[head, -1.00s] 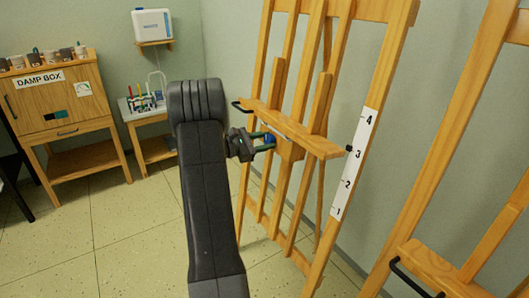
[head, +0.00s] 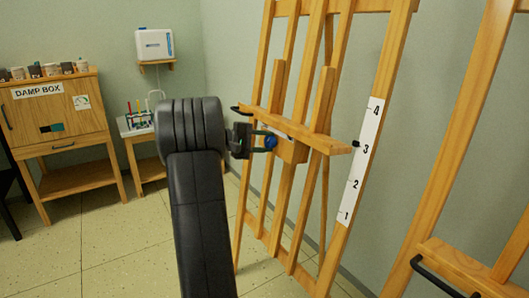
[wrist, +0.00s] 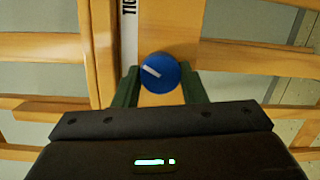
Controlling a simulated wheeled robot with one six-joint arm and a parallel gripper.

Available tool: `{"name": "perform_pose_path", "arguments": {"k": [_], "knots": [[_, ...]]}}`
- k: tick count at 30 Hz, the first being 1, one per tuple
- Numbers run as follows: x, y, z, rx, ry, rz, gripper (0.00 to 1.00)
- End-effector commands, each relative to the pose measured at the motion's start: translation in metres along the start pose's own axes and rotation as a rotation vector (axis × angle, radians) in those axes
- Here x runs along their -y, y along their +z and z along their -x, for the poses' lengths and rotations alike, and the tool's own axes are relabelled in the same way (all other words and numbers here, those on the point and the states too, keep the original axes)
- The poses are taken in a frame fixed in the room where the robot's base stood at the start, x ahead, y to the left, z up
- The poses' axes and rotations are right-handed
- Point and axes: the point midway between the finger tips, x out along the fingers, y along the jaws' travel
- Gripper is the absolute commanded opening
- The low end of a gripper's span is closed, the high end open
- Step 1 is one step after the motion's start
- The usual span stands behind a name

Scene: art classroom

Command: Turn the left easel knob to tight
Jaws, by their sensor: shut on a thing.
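The left easel (head: 392,60) is a tall wooden frame with a numbered strip (head: 358,165). Its blue round knob (head: 271,142) sits just below the shelf (head: 310,138). My gripper (head: 265,144) reaches it from the left and is shut on it. In the wrist view the knob (wrist: 158,68) lies between the green fingers of my gripper (wrist: 158,78). Its white mark slants from upper left to lower right. A white label (wrist: 129,35) left of the knob shows the letters "TIG"; the rest is hidden or out of view.
A second easel (head: 450,150) stands at the right, with a black handle (head: 435,275) on its shelf. The damp box (head: 60,110) and a small table (head: 150,165) with coloured tools stand at the back left. The tiled floor (head: 110,240) between is clear.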

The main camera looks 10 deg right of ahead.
Motion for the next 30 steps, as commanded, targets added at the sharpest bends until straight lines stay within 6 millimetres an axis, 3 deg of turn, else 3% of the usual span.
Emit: {"name": "perform_pose_path", "arguments": {"k": [15,30], "knots": [[0.0016,0.0006,-0.0005,-0.025,-0.068,-0.4,0.15],[-0.0016,0.0016,-0.0001,-0.032,-0.089,-0.521,0.15]]}}
